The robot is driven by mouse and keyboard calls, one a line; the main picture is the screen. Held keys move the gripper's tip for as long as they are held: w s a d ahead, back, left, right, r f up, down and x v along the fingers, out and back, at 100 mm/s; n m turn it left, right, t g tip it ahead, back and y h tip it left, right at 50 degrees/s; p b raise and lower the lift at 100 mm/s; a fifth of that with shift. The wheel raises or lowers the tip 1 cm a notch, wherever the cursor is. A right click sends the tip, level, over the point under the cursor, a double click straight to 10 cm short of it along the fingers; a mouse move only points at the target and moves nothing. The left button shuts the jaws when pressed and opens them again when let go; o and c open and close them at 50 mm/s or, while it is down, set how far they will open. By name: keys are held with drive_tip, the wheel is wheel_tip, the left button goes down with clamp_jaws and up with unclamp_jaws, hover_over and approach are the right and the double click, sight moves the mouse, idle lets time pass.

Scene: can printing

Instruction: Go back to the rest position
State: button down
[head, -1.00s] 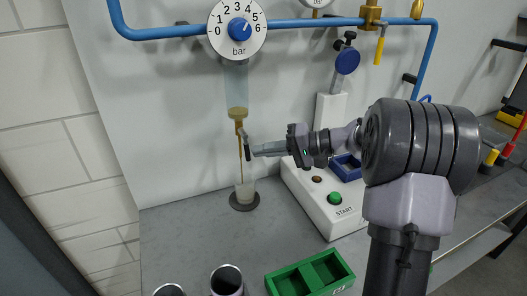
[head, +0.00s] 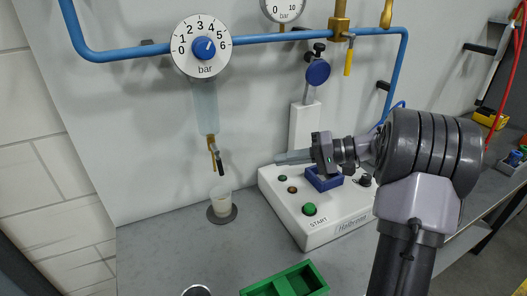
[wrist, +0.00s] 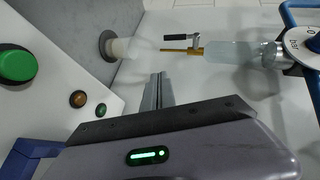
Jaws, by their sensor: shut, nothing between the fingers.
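My gripper (head: 280,158) is shut and empty in the head view. It hangs in the air above the back left part of the white machine with the START button. In the wrist view the closed fingers (wrist: 158,92) point towards the back wall. The fingertips are clear of the brass tap (head: 213,150) and of the cup (head: 220,200) below it. The tap also shows in the wrist view (wrist: 180,51), with its dark-tipped lever beside it. The cup stands on a dark round pad and holds something pale.
The white machine (head: 335,222) has a green START button (head: 309,209) and a blue holder (head: 322,180). A pressure dial (head: 202,46) and blue pipes (head: 270,39) are on the wall. A green tray (head: 285,283) lies at the front.

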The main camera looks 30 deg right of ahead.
drive_tip(key=s+a+r+g+h, duration=0.1)
drive_tip(key=s+a+g+h, duration=0.1)
drive_tip(key=s+a, duration=0.45)
drive_tip(key=s+a+r+g+h, duration=0.1)
drive_tip(key=s+a+g+h, duration=0.15)
drive_tip(key=a, duration=0.75)
drive_tip(key=s+a+f+t+h, duration=0.1)
drive_tip(key=s+a+h, duration=0.1)
drive_tip(key=s, duration=0.6)
drive_tip(key=s+a+f+t+h, duration=0.1)
drive_tip(key=s+a+h, duration=0.2)
drive_tip(key=s, duration=0.5)
drive_tip(key=shift+s+a+f, duration=0.15)
drive_tip(key=shift+s+f, duration=0.05)
drive_tip(key=shift+f, duration=0.1)
drive_tip(key=shift+h, duration=0.25)
